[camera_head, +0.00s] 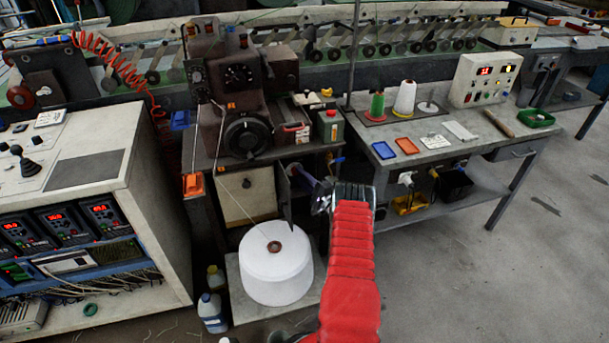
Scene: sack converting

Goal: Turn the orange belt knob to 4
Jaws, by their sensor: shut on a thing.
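My gripper (320,203) reaches out at the end of my red-sleeved arm, just right of the sewing machine stand and above the white thread cone. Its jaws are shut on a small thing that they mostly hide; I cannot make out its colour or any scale. A bluish-purple part (321,188) of the stand shows right behind the jaws. No knob marked with numbers can be read. An orange block-like part (193,185) sits at the front left corner of the machine table, well apart from my gripper.
A large white thread cone (275,264) stands on a low plate beneath the machine. The brown sewing machine (236,90) is behind it. A white control cabinet (83,170) is at left, a workbench (450,143) at right. Grey floor (480,280) at lower right is clear.

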